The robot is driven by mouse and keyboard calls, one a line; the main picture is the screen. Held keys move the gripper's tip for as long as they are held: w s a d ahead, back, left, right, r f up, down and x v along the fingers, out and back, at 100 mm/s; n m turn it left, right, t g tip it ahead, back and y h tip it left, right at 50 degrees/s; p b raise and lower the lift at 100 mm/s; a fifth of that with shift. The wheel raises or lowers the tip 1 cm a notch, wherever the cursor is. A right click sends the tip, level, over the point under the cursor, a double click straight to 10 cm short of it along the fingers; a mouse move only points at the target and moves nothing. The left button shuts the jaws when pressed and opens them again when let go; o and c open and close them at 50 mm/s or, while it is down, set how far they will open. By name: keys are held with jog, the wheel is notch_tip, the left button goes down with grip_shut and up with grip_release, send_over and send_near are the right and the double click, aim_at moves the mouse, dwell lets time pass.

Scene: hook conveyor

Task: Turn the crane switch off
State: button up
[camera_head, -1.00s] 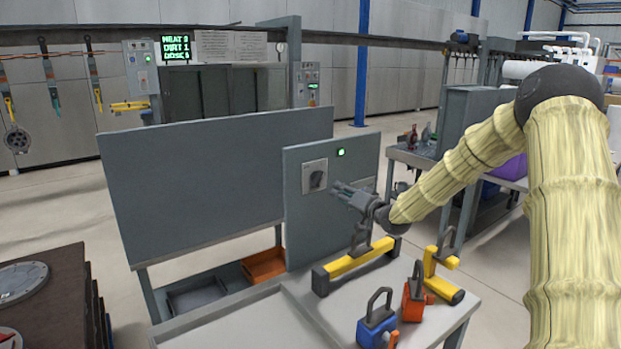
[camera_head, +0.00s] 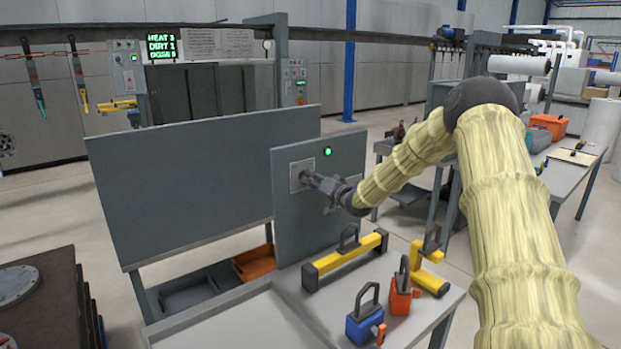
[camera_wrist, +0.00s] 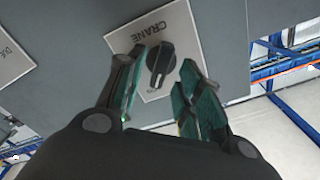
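The crane switch (camera_wrist: 160,62) is a black rotary knob on a pale plate marked CRANE, close ahead in the wrist view. In the head view its plate (camera_head: 300,174) is on the grey upright panel (camera_head: 345,215), partly hidden by my gripper. A green lamp (camera_head: 328,152) glows above it. My gripper (camera_head: 312,180) reaches the plate from the right. In the wrist view my gripper (camera_wrist: 155,90) is open, its teal-lined fingers on either side of the knob. I cannot tell whether they touch it.
Below the panel, a table holds a long yellow-and-black bar with a handle (camera_head: 345,258), a blue handled block (camera_head: 366,326), an orange one (camera_head: 402,295) and a yellow piece (camera_head: 428,272). Another labelled plate (camera_wrist: 12,52) is at left in the wrist view. A large grey board (camera_head: 205,185) stands left.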

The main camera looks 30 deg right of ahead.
jog(key=shift+w, duration=0.75)
jog(key=shift+w, duration=0.1)
jog(key=shift+a, duration=0.1)
grip_shut()
jog(key=shift+f+n, duration=0.1)
jog(key=shift+n, duration=0.2)
jog(key=shift+a+n+b, duration=0.15)
jog(key=shift+n+b, duration=6.35)
jog(key=shift+n, duration=1.1)
